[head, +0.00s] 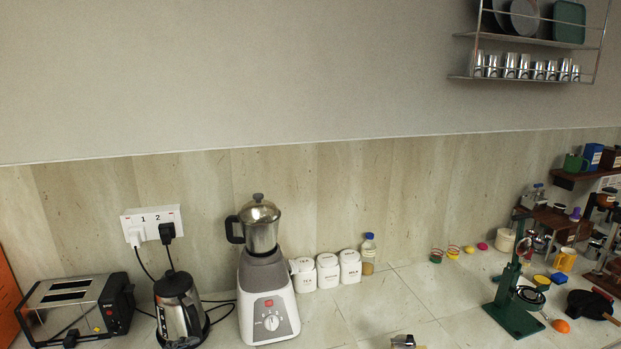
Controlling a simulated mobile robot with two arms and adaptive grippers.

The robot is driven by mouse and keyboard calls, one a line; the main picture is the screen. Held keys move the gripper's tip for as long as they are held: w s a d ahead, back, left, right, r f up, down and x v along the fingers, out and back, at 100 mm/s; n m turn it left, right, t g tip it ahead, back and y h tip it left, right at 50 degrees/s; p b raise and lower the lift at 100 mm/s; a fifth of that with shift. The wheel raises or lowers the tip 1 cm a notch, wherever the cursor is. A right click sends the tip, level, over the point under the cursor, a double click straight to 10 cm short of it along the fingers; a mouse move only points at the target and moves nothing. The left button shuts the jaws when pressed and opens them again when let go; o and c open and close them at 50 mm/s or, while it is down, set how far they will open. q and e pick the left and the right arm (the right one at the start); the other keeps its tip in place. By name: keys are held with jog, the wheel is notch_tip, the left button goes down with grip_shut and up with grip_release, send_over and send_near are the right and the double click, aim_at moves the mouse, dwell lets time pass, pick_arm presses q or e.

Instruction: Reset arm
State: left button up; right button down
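Neither of my grippers shows in the head view, and no part of my arms can be made out. The stone counter (385,300) fills the lower part of the view. A small metallic thing (403,341) is cut off by the bottom edge, and I cannot tell what it is.
A toaster (75,308), kettle (180,312) and mixer grinder (265,290) stand at left, with cables from a wall socket (152,222). White canisters (327,271) stand beside the mixer. A green stand (512,300), dark pan (588,304) and shelves crowd the right. The middle counter is mostly clear.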

pick_arm(q)
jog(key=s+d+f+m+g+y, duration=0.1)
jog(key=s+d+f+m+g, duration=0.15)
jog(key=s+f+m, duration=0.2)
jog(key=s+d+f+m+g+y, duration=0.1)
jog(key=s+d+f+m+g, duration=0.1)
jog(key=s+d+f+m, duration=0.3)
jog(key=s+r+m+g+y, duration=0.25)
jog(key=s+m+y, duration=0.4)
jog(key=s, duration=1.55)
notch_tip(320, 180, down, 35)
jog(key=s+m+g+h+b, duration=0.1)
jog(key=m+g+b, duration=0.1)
jog(key=b, duration=0.5)
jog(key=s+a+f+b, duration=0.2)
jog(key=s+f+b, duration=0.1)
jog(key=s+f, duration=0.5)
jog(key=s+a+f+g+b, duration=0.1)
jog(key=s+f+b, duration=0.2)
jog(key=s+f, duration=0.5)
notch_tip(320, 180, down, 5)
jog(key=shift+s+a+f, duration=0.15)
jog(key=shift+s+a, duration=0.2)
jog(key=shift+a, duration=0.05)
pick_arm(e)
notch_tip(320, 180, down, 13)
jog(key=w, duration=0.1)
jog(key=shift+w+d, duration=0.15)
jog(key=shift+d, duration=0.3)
